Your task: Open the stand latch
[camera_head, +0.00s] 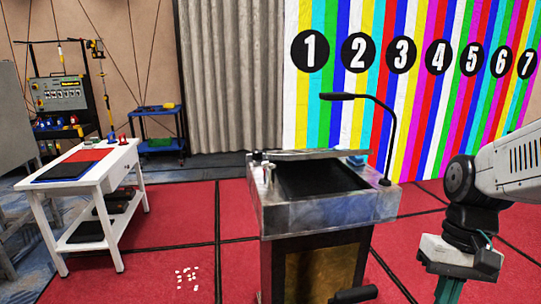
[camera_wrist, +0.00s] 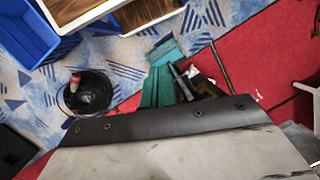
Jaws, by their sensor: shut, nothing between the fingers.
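The stand (camera_head: 310,215) is a grey, worn metal lectern with a dark sloped top and a dark front, in the middle of the head view. Small fittings (camera_head: 267,172) sit at its top left edge; I cannot tell whether one of them is the latch. My gripper (camera_head: 449,290) hangs to the right of the stand, apart from it, with teal fingers pointing down and cut off by the frame edge. The teal fingers also show in the wrist view (camera_wrist: 160,85), shut and empty above the floor. The stand is not clearly seen in the wrist view.
A thin black microphone (camera_head: 340,97) arches over the stand. A white table (camera_head: 103,167) with red and black mats stands left, a blue cart (camera_head: 160,130) behind. A striped, numbered wall (camera_head: 400,90) is at the back. The wrist view shows a black bin (camera_wrist: 95,102). Red floor lies open left of the stand.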

